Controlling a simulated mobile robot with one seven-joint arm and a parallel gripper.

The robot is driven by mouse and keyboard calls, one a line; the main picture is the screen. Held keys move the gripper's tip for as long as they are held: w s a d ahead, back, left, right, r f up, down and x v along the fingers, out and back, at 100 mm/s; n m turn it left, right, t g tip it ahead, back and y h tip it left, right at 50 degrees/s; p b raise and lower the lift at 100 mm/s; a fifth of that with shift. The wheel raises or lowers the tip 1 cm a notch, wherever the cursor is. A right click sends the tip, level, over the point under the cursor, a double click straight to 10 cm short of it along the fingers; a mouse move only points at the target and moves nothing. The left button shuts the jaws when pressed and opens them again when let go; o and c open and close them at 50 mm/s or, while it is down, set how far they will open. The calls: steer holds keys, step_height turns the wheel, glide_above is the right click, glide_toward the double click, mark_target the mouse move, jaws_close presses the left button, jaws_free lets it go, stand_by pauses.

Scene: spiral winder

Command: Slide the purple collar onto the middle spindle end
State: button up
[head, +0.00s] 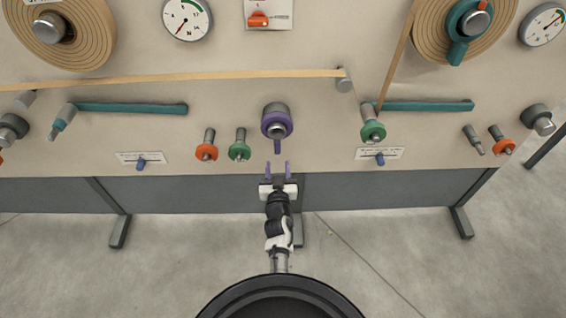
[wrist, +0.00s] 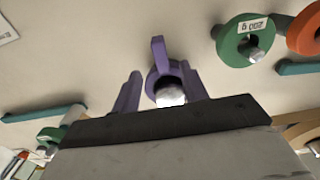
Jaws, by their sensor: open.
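The purple collar (head: 277,128) is around the middle spindle end (head: 275,108) on the panel, with its tab pointing down in the head view. In the wrist view the collar (wrist: 163,68) shows as a ring with its tab up, and the bright metal spindle end (wrist: 170,96) shows at its opening. How far on the collar sits, I cannot tell. My gripper (head: 278,170) is open and empty in front of the collar, below it in the head view. In the wrist view its purple fingers (wrist: 160,92) stand on either side of the collar, seemingly apart from it.
Orange (head: 207,152) and green (head: 239,151) collars on pegs are left of the purple collar. Another green collar (head: 373,132) sits to the right by a teal bar (head: 425,106). A tan band (head: 200,78) runs above. Slider plates (head: 141,158) flank my gripper. Floor around me is clear.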

mark_target(277, 151)
steer(key=shift+w+b, duration=0.8)
steer(key=shift+w, duration=3.65)
steer(key=shift+c, duration=0.2)
jaws_close()
steer(key=c, duration=0.5)
jaws_free()
jaws_close()
